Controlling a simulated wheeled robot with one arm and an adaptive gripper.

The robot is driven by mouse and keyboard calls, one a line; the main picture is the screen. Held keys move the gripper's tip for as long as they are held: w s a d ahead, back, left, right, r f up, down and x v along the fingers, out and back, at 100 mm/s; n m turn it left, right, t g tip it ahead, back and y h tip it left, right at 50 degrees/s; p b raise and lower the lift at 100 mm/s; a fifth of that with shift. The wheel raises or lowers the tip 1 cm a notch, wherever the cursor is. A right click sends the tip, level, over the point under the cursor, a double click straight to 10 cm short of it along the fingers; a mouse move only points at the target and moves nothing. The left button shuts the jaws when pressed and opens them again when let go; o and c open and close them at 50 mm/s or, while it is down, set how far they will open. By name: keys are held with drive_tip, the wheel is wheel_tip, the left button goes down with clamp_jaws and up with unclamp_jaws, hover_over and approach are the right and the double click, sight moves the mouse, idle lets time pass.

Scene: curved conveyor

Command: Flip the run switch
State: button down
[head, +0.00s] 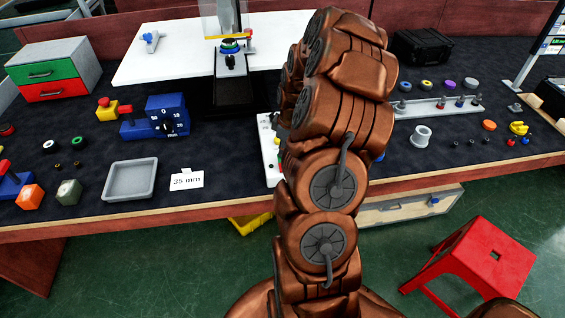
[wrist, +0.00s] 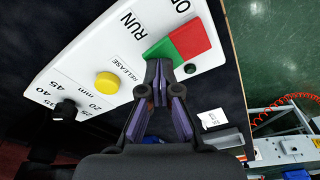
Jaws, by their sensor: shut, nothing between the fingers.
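The run switch is a red and green rocker (wrist: 180,42) on a white control panel (wrist: 75,65) in the wrist view. Its green part lies beside the word RUN and its red part beside a cut-off label starting with "O". My gripper (wrist: 159,88) is shut and empty, its fingertips at the lower edge of the green part in the picture; I cannot tell whether they touch it. In the head view my arm hides my gripper and most of the panel (head: 269,150), leaving only the panel's left edge showing.
The panel also carries a yellow RELEASE button (wrist: 107,86), a black mm knob (wrist: 65,110) and a small dark lamp (wrist: 190,69). On the bench are a grey tray (head: 130,181), a "35 mm" card (head: 187,180) and a blue dial device (head: 166,117). A red stool (head: 478,258) stands on the floor.

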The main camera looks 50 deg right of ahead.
drive_tip(key=shift+f, duration=0.35)
idle(0.3)
drive_tip(key=shift+r+b, duration=0.3)
drive_tip(key=shift+r, duration=3.25)
drive_tip(key=s+a+r+g, duration=0.15)
drive_tip(key=a+r, duration=0.25)
drive_tip(key=a, duration=0.6)
drive_tip(key=s+a+r, duration=0.3)
drive_tip(key=a+r, duration=0.1)
drive_tip(key=a, duration=0.6)
drive_tip(key=s+a+m+g, duration=0.1)
drive_tip(key=s+a+m, duration=0.1)
drive_tip(key=s+a, duration=0.4)
drive_tip(key=s+a+r+m+g, duration=0.1)
drive_tip(key=s+a, duration=0.5)
drive_tip(key=s, duration=0.7)
drive_tip(key=shift+a+r+m+h, duration=0.3)
drive_tip(key=shift+a+m, duration=0.05)
drive_tip(key=shift+m, duration=0.45)
